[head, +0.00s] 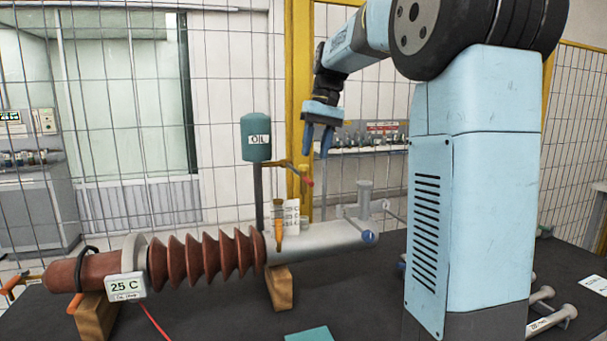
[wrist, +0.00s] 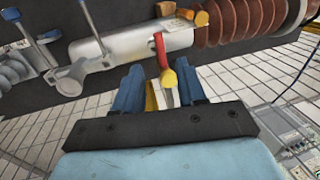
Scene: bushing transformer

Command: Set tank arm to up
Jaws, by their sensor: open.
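The green oil tank (head: 256,137) stands on a grey post behind the bushing in the head view. A short orange-red arm (head: 279,162) sticks out sideways to the right below it, with a yellow and red end piece (head: 306,174). In the wrist view a red bar (wrist: 160,50) with a yellow end (wrist: 168,79) lies between my blue fingers, and I cannot tell whether they touch it. My gripper (head: 317,143) points down, open, above and slightly right of the end piece. It also shows in the wrist view (wrist: 161,90).
The brown ribbed bushing (head: 205,256) with its grey cylinder (head: 325,242) lies on wooden blocks (head: 280,287) on the dark table. An orange stub (head: 278,235) rises from it. A yellow post (head: 299,80) and mesh fence stand behind.

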